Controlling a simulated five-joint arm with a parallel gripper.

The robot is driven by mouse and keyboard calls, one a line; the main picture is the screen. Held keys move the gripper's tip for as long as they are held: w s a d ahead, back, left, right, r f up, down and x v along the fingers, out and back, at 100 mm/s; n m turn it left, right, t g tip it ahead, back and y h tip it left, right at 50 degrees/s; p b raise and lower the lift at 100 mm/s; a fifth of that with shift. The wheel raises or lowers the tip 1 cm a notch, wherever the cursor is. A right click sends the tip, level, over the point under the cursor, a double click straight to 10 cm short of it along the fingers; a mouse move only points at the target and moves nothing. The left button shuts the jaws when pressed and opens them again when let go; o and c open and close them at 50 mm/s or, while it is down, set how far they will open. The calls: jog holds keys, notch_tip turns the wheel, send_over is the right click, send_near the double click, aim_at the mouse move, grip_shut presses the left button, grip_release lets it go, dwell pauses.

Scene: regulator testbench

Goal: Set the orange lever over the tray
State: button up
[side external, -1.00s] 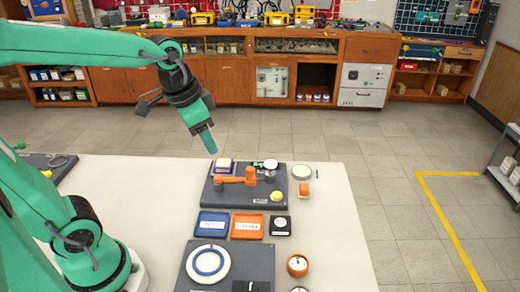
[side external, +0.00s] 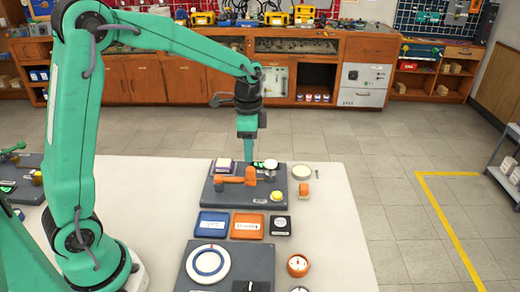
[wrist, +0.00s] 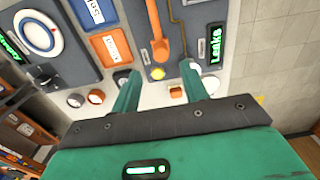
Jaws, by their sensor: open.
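The orange lever (side external: 236,180) lies across the dark panel (side external: 222,197) in the side view. In the wrist view the lever (wrist: 154,22) points down toward the space between my fingers, with its broad end nearest them. My gripper (side external: 250,158) hangs fingers-down over the far part of the panel, close to the lever's right end. In the wrist view my gripper (wrist: 160,80) is open with nothing between its fingers. A blue tray (side external: 212,235) and an orange tray (side external: 247,238) lie side by side in front of the panel, both with white labels.
A yellow knob (side external: 277,196) sits on the panel's front right. A green lit display reading "Leaks" (wrist: 214,45) is close to one finger. A black square gauge (side external: 280,226) stands beside the orange tray.

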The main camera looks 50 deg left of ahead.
aim_at(250, 169)
jog(key=shift+w+f, duration=0.1)
jog(key=shift+f, duration=0.15)
jog(key=shift+f, duration=3.8)
jog(key=shift+c, duration=0.4)
grip_shut()
